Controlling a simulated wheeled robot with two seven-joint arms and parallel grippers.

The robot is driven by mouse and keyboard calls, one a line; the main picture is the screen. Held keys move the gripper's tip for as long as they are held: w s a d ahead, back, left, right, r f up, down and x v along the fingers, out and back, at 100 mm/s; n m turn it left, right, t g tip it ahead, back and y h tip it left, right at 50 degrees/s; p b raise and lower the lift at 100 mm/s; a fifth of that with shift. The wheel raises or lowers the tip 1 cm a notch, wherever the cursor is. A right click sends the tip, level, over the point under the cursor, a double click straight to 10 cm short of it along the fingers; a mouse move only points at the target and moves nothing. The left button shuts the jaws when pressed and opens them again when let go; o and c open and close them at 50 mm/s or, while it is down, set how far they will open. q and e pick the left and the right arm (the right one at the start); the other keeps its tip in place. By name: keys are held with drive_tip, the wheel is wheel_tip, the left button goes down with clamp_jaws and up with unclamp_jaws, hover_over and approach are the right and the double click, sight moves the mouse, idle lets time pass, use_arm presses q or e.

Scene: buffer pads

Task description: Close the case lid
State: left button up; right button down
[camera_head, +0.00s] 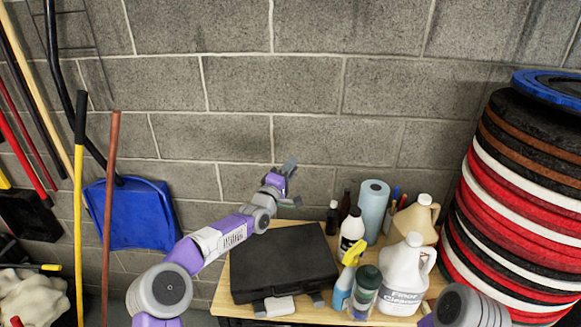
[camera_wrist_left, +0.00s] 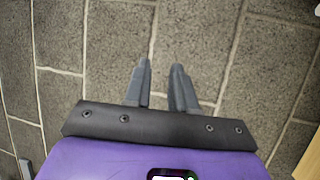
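The black case (camera_head: 283,262) lies on the wooden table with its lid down flat, as far as the head view shows. Light grey fittings show along its front edge; I cannot tell if they are fastened. My left gripper (camera_head: 287,172) is raised behind and above the case's back edge, against the wall, and touches nothing. In the left wrist view, its two grey fingers (camera_wrist_left: 161,66) stand a little apart with nothing between them, facing the block wall. The case does not show clearly there. My right gripper is out of view.
Right of the case stand a spray bottle (camera_head: 345,281), a green-capped container (camera_head: 365,290), a floor cleaner jug (camera_head: 403,280), a blue paper roll (camera_head: 373,208) and other bottles. A tall stack of pads (camera_head: 520,200) is at the right. Long-handled tools and a blue dustpan (camera_head: 135,215) are left.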

use_arm(q)
drive_tip(key=shift+c, duration=0.3)
clamp_jaws()
idle(1.1)
drive_tip(key=shift+o, duration=0.3)
unclamp_jaws()
drive_tip(key=b+v, duration=0.3)
drive_tip(key=v, duration=0.4)
drive_tip(key=shift+s, duration=0.3)
drive_tip(key=shift+a+f, duration=0.1)
